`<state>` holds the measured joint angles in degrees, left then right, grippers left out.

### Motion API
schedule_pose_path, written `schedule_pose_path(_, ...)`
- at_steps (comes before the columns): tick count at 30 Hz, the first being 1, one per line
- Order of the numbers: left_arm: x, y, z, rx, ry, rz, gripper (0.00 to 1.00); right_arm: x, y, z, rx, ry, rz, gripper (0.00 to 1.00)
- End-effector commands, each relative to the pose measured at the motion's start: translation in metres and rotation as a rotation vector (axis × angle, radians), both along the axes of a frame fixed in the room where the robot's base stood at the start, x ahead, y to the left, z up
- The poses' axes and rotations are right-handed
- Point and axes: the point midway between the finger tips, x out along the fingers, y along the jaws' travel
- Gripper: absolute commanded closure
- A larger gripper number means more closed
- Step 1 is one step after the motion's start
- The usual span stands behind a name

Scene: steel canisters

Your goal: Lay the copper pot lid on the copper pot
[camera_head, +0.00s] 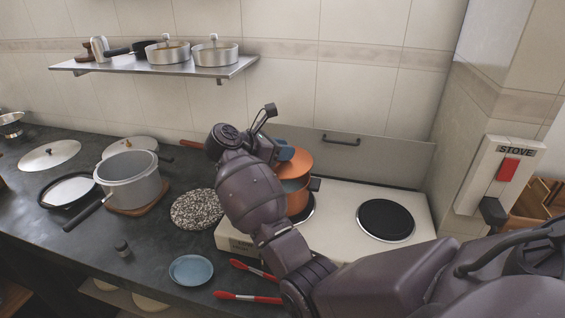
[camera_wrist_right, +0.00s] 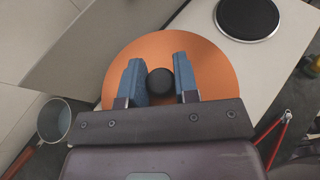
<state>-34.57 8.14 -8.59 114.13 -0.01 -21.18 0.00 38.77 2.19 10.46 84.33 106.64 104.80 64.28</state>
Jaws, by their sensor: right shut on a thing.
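The copper pot lid (camera_head: 297,160) is an orange disc held above the copper pot (camera_head: 298,203), with the pot's inside showing in the gap between them. My right gripper (camera_head: 284,151) holds the lid. In the right wrist view the lid (camera_wrist_right: 215,78) is seen from above, and the blue fingers of my right gripper (camera_wrist_right: 158,72) are on either side of its round black knob (camera_wrist_right: 160,83). The pot stands on the stove's left burner, partly hidden behind my right arm; in the wrist view the lid hides it. My left gripper is not in view.
The right burner (camera_head: 386,220) is bare. Left of the stove are a speckled round board (camera_head: 197,209), a grey pot (camera_head: 130,180), a blue plate (camera_head: 191,270) and red-handled tongs (camera_head: 247,297). A wall shelf (camera_head: 160,67) holds several pans. A stove switch box (camera_head: 506,168) is at right.

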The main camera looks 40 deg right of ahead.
Motion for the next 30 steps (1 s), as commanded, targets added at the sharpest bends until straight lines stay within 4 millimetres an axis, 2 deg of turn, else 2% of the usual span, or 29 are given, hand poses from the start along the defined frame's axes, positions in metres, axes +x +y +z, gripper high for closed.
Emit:
schedule_pose_path(6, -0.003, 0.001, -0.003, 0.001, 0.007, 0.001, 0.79, 0.000, -0.001, -0.030, -0.001, 0.004, 0.001, 0.98)
schedule_pose_path(9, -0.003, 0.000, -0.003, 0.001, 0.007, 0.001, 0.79, 0.000, 0.000, -0.037, -0.002, 0.002, 0.000, 0.98)
schedule_pose_path(24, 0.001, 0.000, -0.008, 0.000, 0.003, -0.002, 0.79, 0.000, 0.000, -0.045, 0.001, 0.001, 0.000, 0.98)
schedule_pose_path(25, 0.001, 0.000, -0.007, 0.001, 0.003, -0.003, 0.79, 0.000, 0.000, -0.046, 0.001, 0.001, 0.000, 0.70)
schedule_pose_path(30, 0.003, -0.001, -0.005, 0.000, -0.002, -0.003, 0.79, 0.000, 0.000, -0.044, 0.001, 0.001, 0.000, 0.46)
